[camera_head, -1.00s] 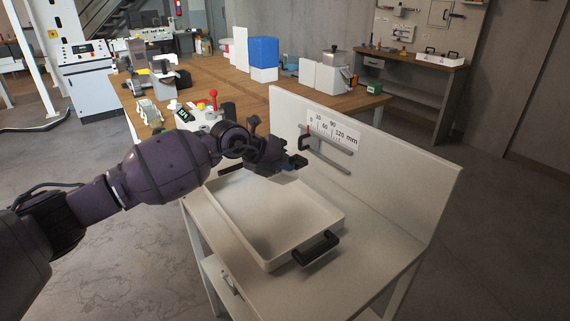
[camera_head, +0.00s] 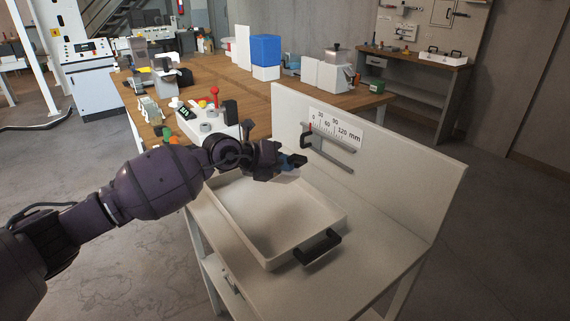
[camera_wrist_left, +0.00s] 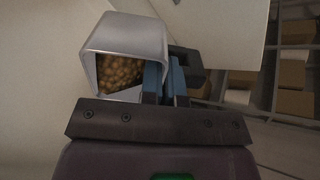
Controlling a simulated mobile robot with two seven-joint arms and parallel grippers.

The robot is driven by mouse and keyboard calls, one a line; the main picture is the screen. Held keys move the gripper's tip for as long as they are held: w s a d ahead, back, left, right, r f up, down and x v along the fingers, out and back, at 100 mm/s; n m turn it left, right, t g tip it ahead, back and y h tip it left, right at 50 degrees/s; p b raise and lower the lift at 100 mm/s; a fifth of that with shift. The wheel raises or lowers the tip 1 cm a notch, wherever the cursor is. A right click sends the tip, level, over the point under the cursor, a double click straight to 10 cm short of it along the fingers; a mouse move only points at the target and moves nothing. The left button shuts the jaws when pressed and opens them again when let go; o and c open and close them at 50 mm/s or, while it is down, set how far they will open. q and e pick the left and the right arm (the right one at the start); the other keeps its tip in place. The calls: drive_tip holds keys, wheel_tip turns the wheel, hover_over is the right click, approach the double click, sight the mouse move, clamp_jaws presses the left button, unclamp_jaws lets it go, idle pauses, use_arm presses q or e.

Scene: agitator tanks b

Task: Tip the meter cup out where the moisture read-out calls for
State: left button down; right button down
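My left gripper (camera_head: 293,162) is over the far part of a white tray (camera_head: 271,262) with a black handle. In the left wrist view its blue fingers (camera_wrist_left: 163,82) are closed on the dark handle (camera_wrist_left: 187,66) of a silvery meter cup (camera_wrist_left: 127,36). Brown-yellow grains (camera_wrist_left: 120,72) lie inside the cup, whose open mouth shows to the wrist camera. In the head view the cup is mostly hidden by the gripper. A white meter (camera_head: 208,124) with a small dark display (camera_head: 185,113) stands on the wooden table; its reading is too small to read. My right gripper is not in view.
The white bench has an upright back panel (camera_head: 400,170) with a millimetre scale (camera_head: 335,128), a rail and a black hook (camera_head: 306,140) close to the gripper. The wooden table (camera_head: 210,82) behind holds a blue box (camera_head: 265,50) and several devices. Bare bench lies right of the tray.

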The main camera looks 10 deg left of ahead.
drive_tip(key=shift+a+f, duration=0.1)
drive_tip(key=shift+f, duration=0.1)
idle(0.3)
use_arm(q)
drive_tip(key=shift+s+a+f+t+h+b, duration=0.15)
drive_tip(key=shift+f+t+h+b, duration=0.1)
drive_tip(key=shift+t+h+b, duration=0.15)
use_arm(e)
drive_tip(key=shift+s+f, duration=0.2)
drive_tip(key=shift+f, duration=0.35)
use_arm(q)
drive_tip(key=shift+r, duration=0.1)
drive_tip(key=shift+a+f+h+b, duration=0.1)
drive_tip(key=shift+f+h+b, duration=0.15)
drive_tip(key=shift+h+b, duration=0.1)
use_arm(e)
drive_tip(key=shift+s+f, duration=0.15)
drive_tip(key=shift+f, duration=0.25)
use_arm(q)
drive_tip(key=shift+s+f+t, duration=0.1)
drive_tip(key=shift+t, duration=0.2)
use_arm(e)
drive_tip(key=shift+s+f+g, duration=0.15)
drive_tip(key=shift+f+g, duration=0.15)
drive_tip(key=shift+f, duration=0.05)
use_arm(q)
drive_tip(key=shift+a, duration=0.1)
